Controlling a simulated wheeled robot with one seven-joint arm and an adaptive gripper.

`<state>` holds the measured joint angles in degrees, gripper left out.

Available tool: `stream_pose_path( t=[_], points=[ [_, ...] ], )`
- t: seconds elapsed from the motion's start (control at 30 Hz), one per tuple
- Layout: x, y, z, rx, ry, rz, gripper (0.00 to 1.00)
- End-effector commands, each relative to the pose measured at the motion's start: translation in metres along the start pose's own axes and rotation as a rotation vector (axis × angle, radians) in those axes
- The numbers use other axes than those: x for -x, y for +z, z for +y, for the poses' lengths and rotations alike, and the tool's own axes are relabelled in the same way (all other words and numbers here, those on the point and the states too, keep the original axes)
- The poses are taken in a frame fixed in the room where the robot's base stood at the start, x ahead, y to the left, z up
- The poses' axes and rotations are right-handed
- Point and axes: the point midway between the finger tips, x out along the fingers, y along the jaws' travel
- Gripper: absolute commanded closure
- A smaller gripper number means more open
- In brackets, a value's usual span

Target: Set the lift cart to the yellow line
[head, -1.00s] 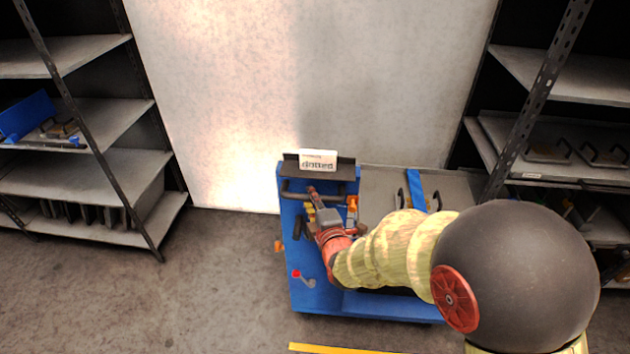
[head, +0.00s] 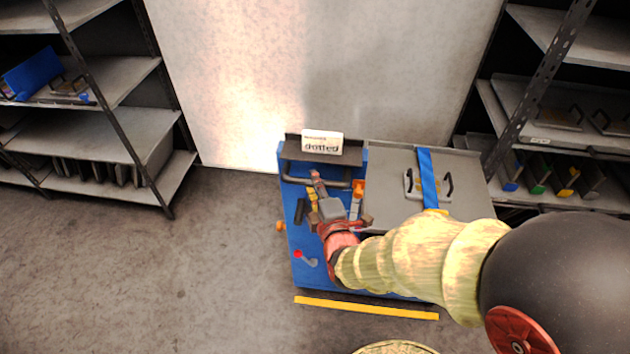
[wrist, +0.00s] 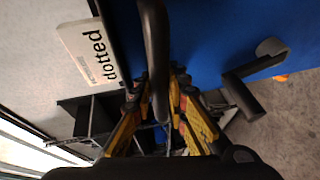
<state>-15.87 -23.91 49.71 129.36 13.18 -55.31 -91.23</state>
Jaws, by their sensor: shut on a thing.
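The blue lift cart (head: 298,222) stands in the middle of the head view, with a grey top plate, a dark handle bar (head: 296,181) and a card reading "dotted" (head: 322,142). My gripper (head: 317,180) reaches over the cart's left part. In the wrist view its yellow fingers (wrist: 163,100) are closed around the dark bar (wrist: 155,45). My arm hides part of the cart's near right side.
A grey plate (head: 390,215) with handles under a blue strap (head: 428,178) rests on the cart's right part. A red-knobbed lever (head: 298,254) sits at its near left. Shelves (head: 90,130) stand left and right (head: 560,130), a pale wall behind. Floor at left is clear.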

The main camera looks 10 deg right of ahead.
Motion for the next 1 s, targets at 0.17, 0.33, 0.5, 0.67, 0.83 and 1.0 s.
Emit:
stream_pose_path(
  t=[0.17,0.33,0.5,0.67,0.83,1.0],
  points=[
    [0.0,0.001,-0.003,0.0,-0.005,-0.001,0.8],
    [0.0,0.0,-0.002,0.0,-0.003,0.0,0.7],
    [0.0,0.0,-0.001,0.0,-0.002,0.0,0.65],
    [0.0,0.0,0.0,0.0,-0.001,0.0,0.65],
    [0.007,-0.001,0.001,0.0,0.001,0.001,0.65],
    [0.032,-0.001,0.001,0.001,0.001,0.003,0.65]
  ],
)
